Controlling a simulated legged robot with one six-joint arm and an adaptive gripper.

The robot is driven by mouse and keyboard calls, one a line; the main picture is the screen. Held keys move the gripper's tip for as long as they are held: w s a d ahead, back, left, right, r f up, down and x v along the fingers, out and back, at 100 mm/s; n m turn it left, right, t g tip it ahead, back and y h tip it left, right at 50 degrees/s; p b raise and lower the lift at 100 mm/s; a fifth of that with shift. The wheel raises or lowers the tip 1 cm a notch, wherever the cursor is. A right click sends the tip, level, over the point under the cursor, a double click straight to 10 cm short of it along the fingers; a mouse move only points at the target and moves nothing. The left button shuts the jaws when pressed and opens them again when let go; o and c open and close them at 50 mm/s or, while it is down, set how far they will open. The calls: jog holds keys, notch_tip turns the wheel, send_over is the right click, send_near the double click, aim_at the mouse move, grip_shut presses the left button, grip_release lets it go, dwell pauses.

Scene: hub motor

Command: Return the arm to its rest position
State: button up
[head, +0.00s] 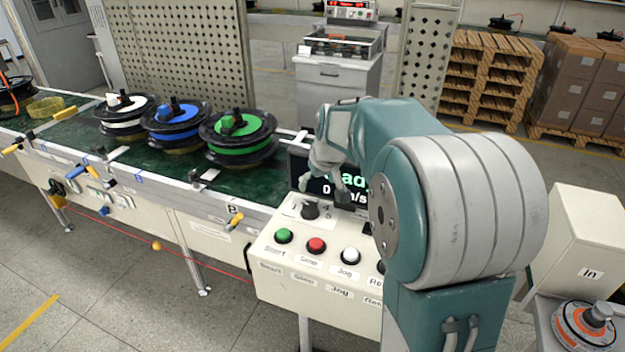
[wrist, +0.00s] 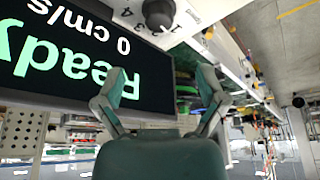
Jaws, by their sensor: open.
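My teal and grey arm (head: 455,205) is bent, with its big shoulder joint at the right of the head view. My gripper (head: 322,188) hangs in front of the black display (head: 300,168) at the back of the control box. In the wrist view my gripper (wrist: 163,88) has its two fingers spread apart with nothing between them. The display (wrist: 75,60) fills the left of that view, upside down, reading "Ready" and "0 cm/s". Part of the display is hidden by my arm in the head view.
The control box (head: 290,283) carries a dark knob (head: 310,210) and green (head: 283,236), red (head: 316,245) and white (head: 351,256) buttons. Green, blue and white reels stand on the conveyor (head: 60,138) at left. A white box (head: 580,245) marked "In" stands right.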

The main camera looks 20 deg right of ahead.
jog(key=s+a+r, duration=0.3)
jog(key=s+a, duration=0.1)
jog(key=s, duration=0.3)
jog(key=s+a+r, duration=0.3)
jog(key=s+a, duration=0.1)
jog(key=s, duration=0.2)
jog(key=s+a+f+t, duration=0.1)
jog(key=s+a+f, duration=0.1)
jog(key=s, duration=1.2)
jog(key=shift+s+a+f, duration=0.15)
jog(key=shift+s+a, duration=0.2)
jog(key=shift+a, duration=0.55)
dwell(0.4)
